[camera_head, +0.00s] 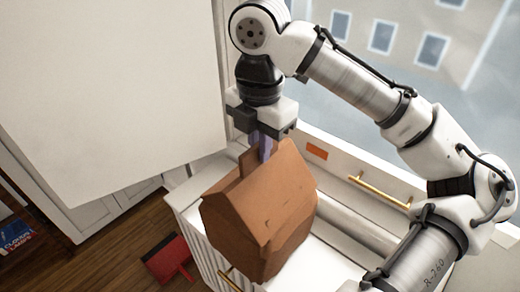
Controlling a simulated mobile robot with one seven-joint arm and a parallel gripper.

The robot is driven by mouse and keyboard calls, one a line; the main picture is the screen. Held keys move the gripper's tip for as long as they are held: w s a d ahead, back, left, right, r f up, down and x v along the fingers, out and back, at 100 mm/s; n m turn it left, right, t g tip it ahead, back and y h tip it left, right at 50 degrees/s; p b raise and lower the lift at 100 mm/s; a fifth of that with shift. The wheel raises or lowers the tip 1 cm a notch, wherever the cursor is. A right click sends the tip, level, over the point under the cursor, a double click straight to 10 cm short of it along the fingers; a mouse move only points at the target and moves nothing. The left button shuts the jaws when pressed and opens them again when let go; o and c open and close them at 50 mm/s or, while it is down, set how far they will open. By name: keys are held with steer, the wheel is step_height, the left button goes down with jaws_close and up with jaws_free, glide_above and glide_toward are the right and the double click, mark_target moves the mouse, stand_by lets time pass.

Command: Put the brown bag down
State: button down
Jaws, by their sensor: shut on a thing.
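The brown bag (265,212) is a folded-top paper-like bag in the middle of the head view. My gripper (264,148) points down at its upper edge, with its fingers partly hidden by the bag, and is shut on it. The bag is slightly tilted and overlaps the white cabinet top (325,262) in the picture. I cannot tell whether its underside touches that surface.
A large white panel (110,90) fills the upper left. A brass rail or handle (380,190) and a small orange item (317,151) are by the window. A red dustpan-like object (168,258) lies on the wooden floor at lower left.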

steer(key=shift+f, duration=0.7)
steer(key=c, duration=1.5)
jaws_free()
step_height(320, 180, up, 12)
steer(key=shift+r, duration=0.15)
